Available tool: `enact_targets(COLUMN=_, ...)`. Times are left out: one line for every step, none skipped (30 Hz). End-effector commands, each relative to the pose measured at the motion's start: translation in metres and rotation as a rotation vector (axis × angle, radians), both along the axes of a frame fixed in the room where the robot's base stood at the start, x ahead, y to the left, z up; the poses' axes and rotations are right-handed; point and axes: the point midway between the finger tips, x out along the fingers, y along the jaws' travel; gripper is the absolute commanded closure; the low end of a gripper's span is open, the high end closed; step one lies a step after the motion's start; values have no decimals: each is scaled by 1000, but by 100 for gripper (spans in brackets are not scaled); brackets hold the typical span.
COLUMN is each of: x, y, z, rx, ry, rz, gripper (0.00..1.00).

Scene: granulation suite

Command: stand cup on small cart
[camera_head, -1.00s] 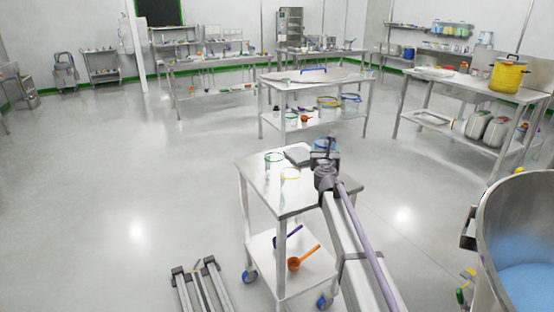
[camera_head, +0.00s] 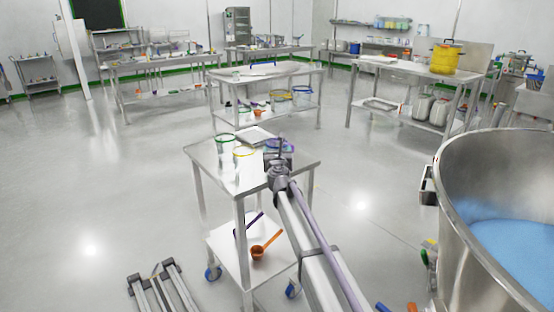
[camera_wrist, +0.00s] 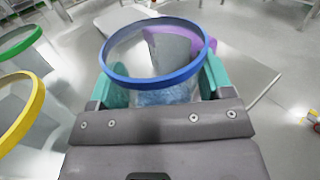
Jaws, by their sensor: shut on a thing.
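My gripper (camera_wrist: 155,85) is shut on a clear cup with a blue rim (camera_wrist: 112,70), its teal fingers on either side. Blue material shows low in the cup. In the head view my gripper (camera_head: 279,165) is over the right part of the small cart's top (camera_head: 212,151), and the cup is mostly hidden behind it. I cannot tell whether the cup touches the cart. The small cart is a steel two-shelf cart on blue wheels.
An orange scoop (camera_head: 258,252) lies on the lower shelf. A large steel vessel (camera_head: 455,240) stands at right.

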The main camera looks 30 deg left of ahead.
Motion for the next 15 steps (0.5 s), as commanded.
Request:
enact_targets(x=0, y=0, z=2, rx=0, ry=0, rz=0, gripper=54)
enact_targets(x=0, y=0, z=1, rx=0, ry=0, rz=0, gripper=54)
enact_targets(x=0, y=0, z=0, rx=0, ry=0, rz=0, gripper=54)
enact_targets(x=0, y=0, z=-1, rx=0, ry=0, rz=0, gripper=54)
enact_targets(x=0, y=0, z=-3, rx=0, ry=0, rz=0, gripper=54)
enact_targets(x=0, y=0, z=-4, rx=0, ry=0, rz=0, gripper=54)
enact_targets(x=0, y=0, z=-3, rx=0, ry=0, rz=0, gripper=25)
enact_targets(x=0, y=0, z=-2, rx=0, ry=0, rz=0, gripper=22)
enact_targets(x=0, y=0, z=-2, rx=0, ry=0, rz=0, gripper=18)
enact_targets(x=0, y=0, z=-2, rx=0, ry=0, rz=0, gripper=15)
enact_targets(x=0, y=0, z=-2, rx=0, ry=0, rz=0, gripper=12)
enact_targets(x=0, y=0, z=-2, rx=0, ry=0, rz=0, gripper=8)
enact_targets(x=0, y=0, z=-2, rx=0, ry=0, rz=0, gripper=6)
enact_targets(x=0, y=0, z=-2, rx=0, ry=0, rz=0, gripper=3)
enact_targets(x=0, y=0, z=-2, rx=0, ry=0, rz=0, gripper=1)
